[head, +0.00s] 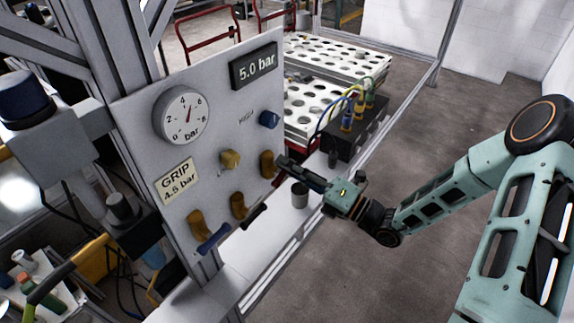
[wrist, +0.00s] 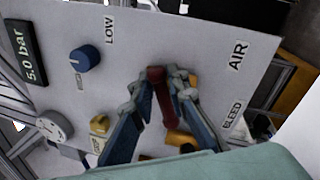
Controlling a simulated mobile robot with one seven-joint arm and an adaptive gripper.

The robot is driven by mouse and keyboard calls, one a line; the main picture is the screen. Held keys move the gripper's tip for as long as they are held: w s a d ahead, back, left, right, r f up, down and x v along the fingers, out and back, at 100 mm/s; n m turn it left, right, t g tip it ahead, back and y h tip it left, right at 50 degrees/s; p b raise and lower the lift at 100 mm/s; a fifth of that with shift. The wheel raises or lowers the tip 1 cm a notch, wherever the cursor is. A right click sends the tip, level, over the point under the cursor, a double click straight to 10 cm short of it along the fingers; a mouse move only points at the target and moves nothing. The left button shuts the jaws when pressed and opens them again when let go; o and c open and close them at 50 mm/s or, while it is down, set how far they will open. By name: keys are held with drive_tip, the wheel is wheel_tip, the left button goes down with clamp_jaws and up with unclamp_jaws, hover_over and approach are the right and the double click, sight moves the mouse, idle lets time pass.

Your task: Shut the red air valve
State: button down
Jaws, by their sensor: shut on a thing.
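The red air valve handle (wrist: 158,92) shows in the wrist view between the two fingers of my gripper (wrist: 158,85). The fingers are shut on it, one on each side, and cover part of it. An AIR label (wrist: 237,55) is on the panel to its right. In the head view my gripper (head: 284,163) reaches from the right to the rightmost yellow valve body (head: 267,164). The red handle cannot be made out there, hidden at the gripper.
The upright panel (head: 225,122) also carries a gauge (head: 183,115), a 5.0 bar display (head: 254,66), a blue knob (head: 269,119), a yellow knob (head: 230,159), and blue (head: 214,238) and black (head: 253,215) valve handles. A grey cup (head: 299,194) stands below my gripper.

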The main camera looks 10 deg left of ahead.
drive_tip(key=shift+f+m+t, duration=0.25)
drive_tip(key=shift+m+t, duration=0.1)
drive_tip(key=shift+m, duration=1.05)
drive_tip(key=shift+f+m+t, duration=0.2)
drive_tip(key=shift+m+t, duration=0.15)
drive_tip(key=shift+m, duration=1.05)
drive_tip(key=shift+d, duration=0.1)
drive_tip(key=c, duration=2)
unclamp_jaws()
